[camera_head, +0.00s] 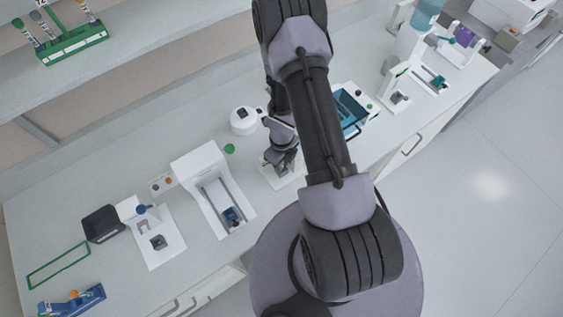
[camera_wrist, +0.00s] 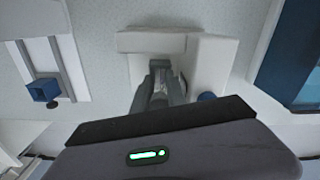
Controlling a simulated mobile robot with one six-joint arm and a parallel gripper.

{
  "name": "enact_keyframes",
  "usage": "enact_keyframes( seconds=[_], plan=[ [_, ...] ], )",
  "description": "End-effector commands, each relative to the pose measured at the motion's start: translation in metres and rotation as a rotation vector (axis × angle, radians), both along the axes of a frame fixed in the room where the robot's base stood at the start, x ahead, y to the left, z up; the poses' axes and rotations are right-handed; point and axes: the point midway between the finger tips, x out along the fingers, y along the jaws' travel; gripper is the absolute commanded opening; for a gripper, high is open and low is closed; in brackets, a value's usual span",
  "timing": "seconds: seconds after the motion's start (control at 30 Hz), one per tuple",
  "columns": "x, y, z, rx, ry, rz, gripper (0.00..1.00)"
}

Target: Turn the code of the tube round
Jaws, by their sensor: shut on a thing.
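My gripper (camera_head: 284,158) reaches down over a small white device (camera_head: 290,182) on the bench. In the wrist view my gripper (camera_wrist: 167,74) has its grey fingers close together in front of the white device (camera_wrist: 212,62). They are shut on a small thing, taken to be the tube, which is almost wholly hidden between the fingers. Its code cannot be made out in either view. A dark blue knob (camera_wrist: 207,97) shows at the device's right side.
A white device with a rail and blue holder (camera_head: 231,215) stands left of my gripper. A round white device (camera_head: 243,121) stands behind. A green rack (camera_head: 72,46) with several tubes is on the shelf.

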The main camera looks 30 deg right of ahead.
Motion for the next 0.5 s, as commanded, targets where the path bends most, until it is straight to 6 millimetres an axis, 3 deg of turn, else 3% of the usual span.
enact_keyframes(
  seconds=[0.2, 0.23, 0.33, 0.37, 0.5],
  plan=[
    [-0.0005, 0.0001, -0.0021, 0.000, 0.001, -0.002, 0.00],
    [-0.0005, 0.0001, -0.0021, 0.000, 0.001, -0.002, 0.19],
    [-0.0004, 0.0001, -0.0020, 0.000, 0.001, -0.002, 0.39],
    [-0.0004, 0.0000, -0.0020, 0.000, 0.001, -0.002, 0.43],
    [0.0000, -0.0003, -0.0018, 0.000, 0.000, -0.003, 0.43]
  ],
)
